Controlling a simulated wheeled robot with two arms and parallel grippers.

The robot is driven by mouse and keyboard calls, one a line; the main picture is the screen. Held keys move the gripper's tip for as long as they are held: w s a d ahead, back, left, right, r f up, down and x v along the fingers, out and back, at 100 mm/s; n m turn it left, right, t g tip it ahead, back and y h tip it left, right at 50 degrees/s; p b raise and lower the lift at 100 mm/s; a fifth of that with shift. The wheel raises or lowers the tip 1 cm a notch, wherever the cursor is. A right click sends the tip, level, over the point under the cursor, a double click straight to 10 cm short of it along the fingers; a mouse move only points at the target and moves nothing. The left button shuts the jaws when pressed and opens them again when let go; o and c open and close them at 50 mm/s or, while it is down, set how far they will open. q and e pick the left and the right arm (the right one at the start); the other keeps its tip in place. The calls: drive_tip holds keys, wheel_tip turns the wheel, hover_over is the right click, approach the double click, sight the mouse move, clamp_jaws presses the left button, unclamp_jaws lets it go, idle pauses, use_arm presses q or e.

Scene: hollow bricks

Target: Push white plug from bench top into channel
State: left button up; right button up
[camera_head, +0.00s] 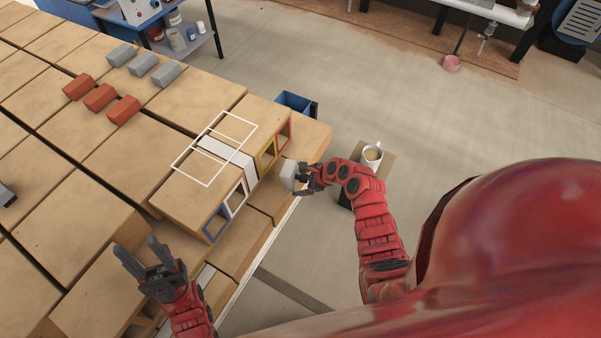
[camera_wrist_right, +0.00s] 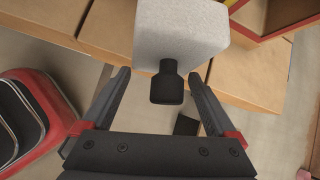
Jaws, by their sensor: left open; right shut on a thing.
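The white plug (camera_head: 287,176) is a pale grey-white block at the end of my right gripper (camera_head: 305,178), beside the front of the brick with channels. In the right wrist view the plug (camera_wrist_right: 180,32) has a black knob (camera_wrist_right: 167,84) between the fingers of my right gripper (camera_wrist_right: 158,78), which is shut on it. The hollow brick (camera_head: 190,203) has framed channel openings on its front side: blue (camera_head: 215,223), white (camera_head: 246,186), yellow (camera_head: 258,158) and red (camera_head: 291,131). The plug is outside them. My left gripper (camera_head: 136,245) is open and empty above the bench at lower left.
Red blocks (camera_head: 100,97) and grey blocks (camera_head: 142,64) stand on the bench top (camera_head: 60,200) at the back. A white outline (camera_head: 215,147) shows over the brick. A mug (camera_head: 372,155) stands on a small stand to the right. A blue bin (camera_head: 295,102) is behind.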

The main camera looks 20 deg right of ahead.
sight(296, 172)
drive_tip(key=shift+w+r+m+t, duration=0.35)
drive_tip(key=shift+w+m+t, duration=0.25)
drive_tip(key=shift+m+t, duration=0.25)
drive_tip(key=shift+w+d+m+h, duration=0.15)
drive_tip(key=shift+w+m+h, duration=0.1)
drive_tip(key=shift+m+h, duration=0.1)
drive_tip(key=shift+r, duration=0.1)
drive_tip(key=shift+s+r+p, duration=0.1)
drive_tip(key=shift+r+p, duration=0.15)
drive_tip(key=shift+p, duration=0.5)
drive_tip(key=w+a+p, duration=0.1)
drive_tip(key=w+a, duration=0.1)
drive_tip(key=shift+w, duration=0.3)
drive_tip(key=shift+w+a+f, duration=0.15)
drive_tip(key=shift+w+a, duration=0.05)
drive_tip(key=shift+w, duration=0.05)
drive_tip(key=shift+w+a, duration=0.6)
drive_tip(key=shift+w, duration=0.15)
drive_tip(key=shift+d+p, duration=0.1)
drive_tip(key=shift+p, duration=0.7)
